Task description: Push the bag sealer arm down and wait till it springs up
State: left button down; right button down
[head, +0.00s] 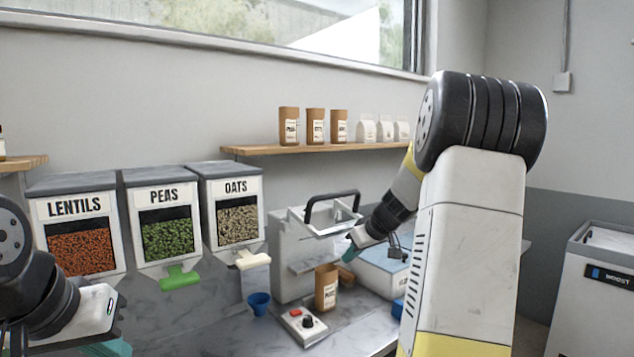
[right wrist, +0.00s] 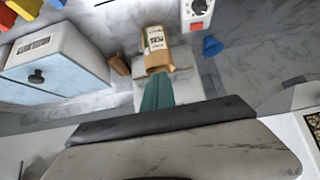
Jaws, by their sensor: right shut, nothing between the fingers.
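The bag sealer seems to be the grey machine (head: 290,262) in the middle of the counter, with a black looped handle (head: 333,198) raised at its top. A brown paper bag (head: 326,288) stands upright under its front; it also shows in the right wrist view (right wrist: 156,42). My right gripper (head: 350,250) is shut and empty, to the right of the machine, below the handle and above the bag. Its teal fingers (right wrist: 158,92) appear just in front of the bag in the wrist view; contact is unclear. My left gripper (head: 108,347) is partly in view at lower left.
Lentils (head: 78,207), peas (head: 160,195) and oats (head: 235,187) bins line the left. A blue-topped white box (head: 378,268) is at right. A wooden shelf (head: 262,150) holds bags.

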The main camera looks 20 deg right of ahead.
dwell(0.5)
jog(key=v, duration=0.8)
jog(key=shift+w, duration=0.1)
jog(key=s+a+r+m+g, duration=0.1)
jog(key=s+a+r, duration=0.1)
jog(key=s+a, duration=1.25)
jog(key=s+a+f+m, duration=0.2)
jog(key=s+a, duration=0.4)
jog(key=s, duration=0.4)
jog(key=shift+f+g+h, duration=0.3)
jog(key=shift+f+g, duration=0.1)
jog(key=shift+f, duration=0.3)
